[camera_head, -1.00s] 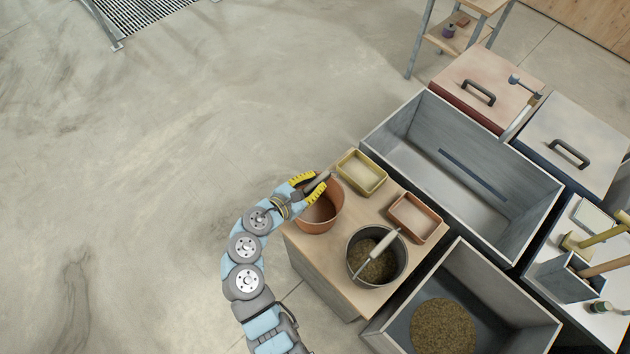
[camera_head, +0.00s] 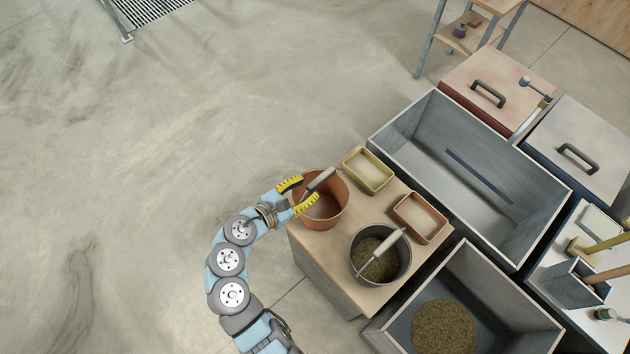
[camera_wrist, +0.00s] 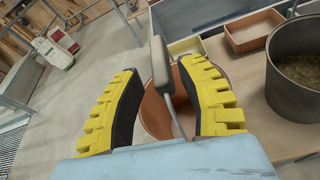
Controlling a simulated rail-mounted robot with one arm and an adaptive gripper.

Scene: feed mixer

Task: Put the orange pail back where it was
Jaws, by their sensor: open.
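The orange pail (camera_head: 334,214) stands upright on the left end of the wooden table (camera_head: 345,270), and looks empty inside. In the wrist view the pail (camera_wrist: 155,115) is partly hidden behind my fingers. Its handle with a grey grip (camera_wrist: 159,62) rises between my two fingers, apart from both. My gripper (camera_head: 302,196) is open at the pail's left rim, its yellow-padded fingers to either side of the handle. My gripper also fills the wrist view (camera_wrist: 165,95). I cannot tell whether a finger touches the rim.
A grey pail (camera_head: 397,267) of feed stands on the same table, with a yellow tray (camera_head: 368,158) and an orange tray (camera_head: 433,205) behind. Large grey bins (camera_head: 400,125) stand to the right, one holding feed (camera_head: 443,328). The floor at left is clear.

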